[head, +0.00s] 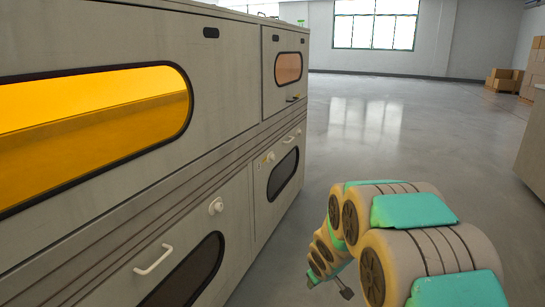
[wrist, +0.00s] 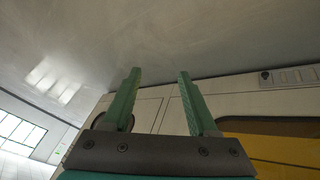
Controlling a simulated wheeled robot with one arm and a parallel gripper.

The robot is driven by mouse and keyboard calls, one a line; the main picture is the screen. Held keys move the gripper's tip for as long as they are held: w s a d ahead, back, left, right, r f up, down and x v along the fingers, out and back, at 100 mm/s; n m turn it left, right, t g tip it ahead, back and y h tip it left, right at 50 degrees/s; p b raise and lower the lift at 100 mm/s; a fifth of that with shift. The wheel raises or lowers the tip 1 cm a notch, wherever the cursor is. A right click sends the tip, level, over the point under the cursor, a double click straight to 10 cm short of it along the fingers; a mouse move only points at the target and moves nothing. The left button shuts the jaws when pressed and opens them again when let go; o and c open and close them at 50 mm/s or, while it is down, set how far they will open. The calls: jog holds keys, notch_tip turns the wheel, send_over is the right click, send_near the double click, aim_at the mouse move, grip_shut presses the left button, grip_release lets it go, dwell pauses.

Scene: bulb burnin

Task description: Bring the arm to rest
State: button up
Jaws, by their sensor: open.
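My gripper (wrist: 157,82) shows in the wrist view with its two green fingers apart and nothing between them. Behind the fingers are the bare floor and the front of the cabinet. In the head view my arm is folded at the lower right, in front of the cabinet and over the floor. The fingers cannot be made out there; only a small dark part shows at the arm's lower end.
A long grey cabinet (head: 232,103) with an orange-lit window (head: 90,115) stands along the left. Its lower doors have white handles (head: 153,260). The floor (head: 400,130) ahead is clear. A grey counter edge (head: 533,150) and cardboard boxes (head: 505,80) stand at the right.

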jog(key=s+d+r+m+g+h+p, duration=0.1)
jog(key=s+d+r+m+g, duration=0.15)
jog(key=s+r, duration=0.4)
jog(key=s+d+r+m+g+h+p, duration=0.1)
jog(key=s+d+r, duration=0.25)
jog(key=s, duration=0.55)
jog(key=s+a+r+m+g+p, duration=0.1)
jog(key=s+r, duration=0.1)
jog(key=s, duration=0.7)
jog(key=s+a+r+g+y, duration=0.1)
jog(key=s+a+r+g, duration=0.1)
jog(key=s, duration=0.7)
jog(key=s+a+r+m+g+y+p, duration=0.1)
jog(key=s+r, duration=0.3)
jog(key=s, duration=0.5)
jog(key=shift+a+m+p, duration=0.3)
jog(key=shift+m+p, duration=0.05)
jog(key=shift+g, duration=0.25)
jog(key=shift+c, duration=0.7)
jog(key=shift+a, duration=0.1)
